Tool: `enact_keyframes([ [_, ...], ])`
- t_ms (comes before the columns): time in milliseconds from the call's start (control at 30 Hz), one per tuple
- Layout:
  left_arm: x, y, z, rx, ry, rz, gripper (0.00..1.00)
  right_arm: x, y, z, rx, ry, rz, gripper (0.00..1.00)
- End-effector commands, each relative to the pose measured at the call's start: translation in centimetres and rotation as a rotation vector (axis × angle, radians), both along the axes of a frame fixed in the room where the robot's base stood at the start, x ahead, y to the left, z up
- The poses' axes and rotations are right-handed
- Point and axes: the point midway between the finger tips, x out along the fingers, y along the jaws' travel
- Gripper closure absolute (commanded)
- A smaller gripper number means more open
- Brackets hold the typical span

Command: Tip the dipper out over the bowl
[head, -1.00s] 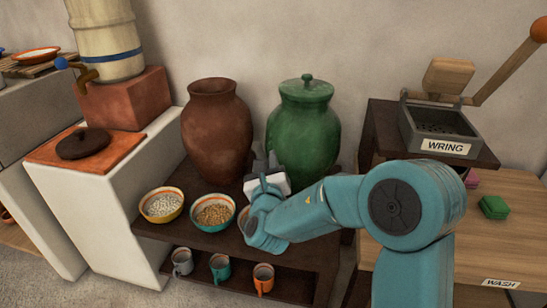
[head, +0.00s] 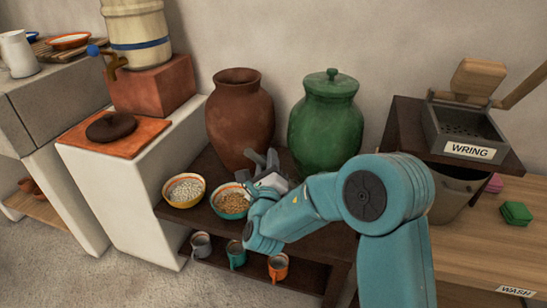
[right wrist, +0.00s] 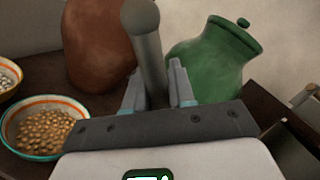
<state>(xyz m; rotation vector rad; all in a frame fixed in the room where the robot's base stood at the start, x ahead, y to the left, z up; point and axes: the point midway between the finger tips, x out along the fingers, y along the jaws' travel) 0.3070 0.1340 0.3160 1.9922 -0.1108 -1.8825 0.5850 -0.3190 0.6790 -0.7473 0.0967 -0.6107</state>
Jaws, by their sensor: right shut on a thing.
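My right gripper (head: 263,165) is over the dark shelf, close behind and right of a teal bowl of tan grains (head: 231,203). In the right wrist view its fingers (right wrist: 155,84) are shut on a grey rod, which looks like the handle of the dipper (right wrist: 146,42). The rod stands up past the fingertips. The dipper's cup and anything in it cannot be made out. A yellow bowl of white grains (head: 184,190) stands left of the teal bowl. The teal bowl also shows at lower left in the right wrist view (right wrist: 40,130). My left gripper is out of view.
A brown jar (head: 240,120) and a green lidded jar (head: 326,125) stand close behind the gripper. Several mugs (head: 236,254) sit on the lower shelf. A white stove block (head: 120,190) is at left. A grey wringer box (head: 465,130) is at right. My right arm hides the shelf's right part.

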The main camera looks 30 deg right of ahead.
Motion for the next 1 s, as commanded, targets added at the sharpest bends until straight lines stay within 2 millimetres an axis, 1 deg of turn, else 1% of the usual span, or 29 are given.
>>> enact_keyframes([
  [667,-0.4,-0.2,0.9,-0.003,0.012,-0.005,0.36,1.5,3.1,-1.4,-0.231,0.111,0.001,1.0],
  [1000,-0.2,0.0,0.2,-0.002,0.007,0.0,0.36,2.1,4.4,-2.8,-0.352,0.169,0.002,1.0],
])
